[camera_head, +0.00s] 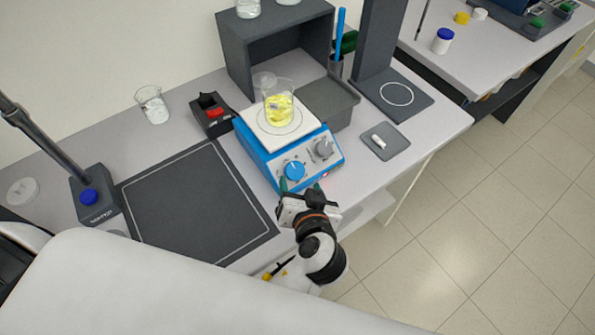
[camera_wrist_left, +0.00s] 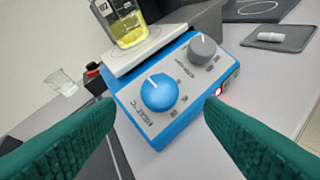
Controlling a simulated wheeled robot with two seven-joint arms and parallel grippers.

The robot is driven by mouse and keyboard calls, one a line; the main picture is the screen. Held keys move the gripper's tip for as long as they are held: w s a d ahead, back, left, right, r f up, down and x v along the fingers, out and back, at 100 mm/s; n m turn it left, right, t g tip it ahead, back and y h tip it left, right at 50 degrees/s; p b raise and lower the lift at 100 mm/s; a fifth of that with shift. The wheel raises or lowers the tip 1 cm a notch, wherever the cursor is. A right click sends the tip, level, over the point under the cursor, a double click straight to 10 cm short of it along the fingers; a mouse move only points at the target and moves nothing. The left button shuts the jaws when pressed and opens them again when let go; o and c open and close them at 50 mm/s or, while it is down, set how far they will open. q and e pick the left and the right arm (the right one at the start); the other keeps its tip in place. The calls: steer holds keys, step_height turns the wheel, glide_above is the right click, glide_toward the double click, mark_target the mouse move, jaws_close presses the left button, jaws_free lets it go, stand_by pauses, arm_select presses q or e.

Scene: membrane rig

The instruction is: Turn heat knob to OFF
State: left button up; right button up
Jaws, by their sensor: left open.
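A blue hotplate stirrer (camera_head: 263,160) stands on the bench with a blue knob (camera_head: 294,170) and a grey knob (camera_head: 323,149) on its front panel. In the left wrist view the blue knob (camera_wrist_left: 158,92) is near the centre, its white pointer mark aimed up and slightly left. The grey knob (camera_wrist_left: 201,46) is up and to the right.
A beaker of yellow liquid (camera_head: 279,107) stands on the white hotplate top (camera_head: 297,129). A dark mat (camera_head: 195,205) lies to the left, and a small box with a red part (camera_head: 212,115) stands beside the hotplate. A grey tray with a white piece (camera_head: 397,142) lies to the right.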

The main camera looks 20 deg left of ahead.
arm_select(q)
steer(key=p+v, duration=0.1)
steer(key=v, duration=0.5)
stand_by(0.5)
